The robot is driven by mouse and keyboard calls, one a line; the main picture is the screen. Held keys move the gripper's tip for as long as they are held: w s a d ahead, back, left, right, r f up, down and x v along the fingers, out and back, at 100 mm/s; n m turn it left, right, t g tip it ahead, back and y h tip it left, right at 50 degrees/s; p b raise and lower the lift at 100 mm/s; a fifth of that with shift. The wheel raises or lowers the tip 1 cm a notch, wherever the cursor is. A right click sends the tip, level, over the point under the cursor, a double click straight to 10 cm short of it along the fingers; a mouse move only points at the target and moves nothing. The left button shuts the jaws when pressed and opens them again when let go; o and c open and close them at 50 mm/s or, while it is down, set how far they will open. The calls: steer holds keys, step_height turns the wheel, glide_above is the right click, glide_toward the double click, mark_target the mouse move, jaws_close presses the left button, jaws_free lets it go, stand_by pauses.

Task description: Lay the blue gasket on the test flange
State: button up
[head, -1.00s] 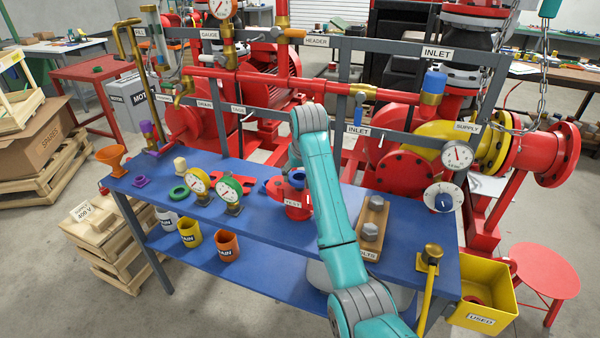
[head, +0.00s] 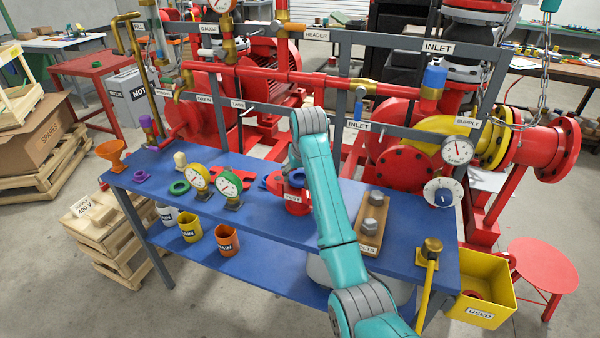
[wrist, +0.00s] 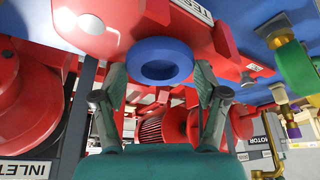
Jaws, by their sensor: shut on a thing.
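The blue gasket (wrist: 160,46) is a thick ring between the fingertips of my gripper (wrist: 160,70) in the wrist view. The fingers are shut on it from both sides. The red test flange (wrist: 100,36) fills the area behind the gasket there, its label upside down. I cannot tell whether gasket and flange touch. In the head view the test flange (head: 293,199) stands on the blue bench, partly behind my arm. A blue ring, apparently the gasket (head: 297,178), shows just over its top. My gripper is mostly hidden behind my arm there.
The red pump frame and pipes rise behind. A yellow bin (head: 490,292) stands at right.

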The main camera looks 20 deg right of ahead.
steer(key=shift+f, duration=0.55)
steer(key=o, duration=1.2)
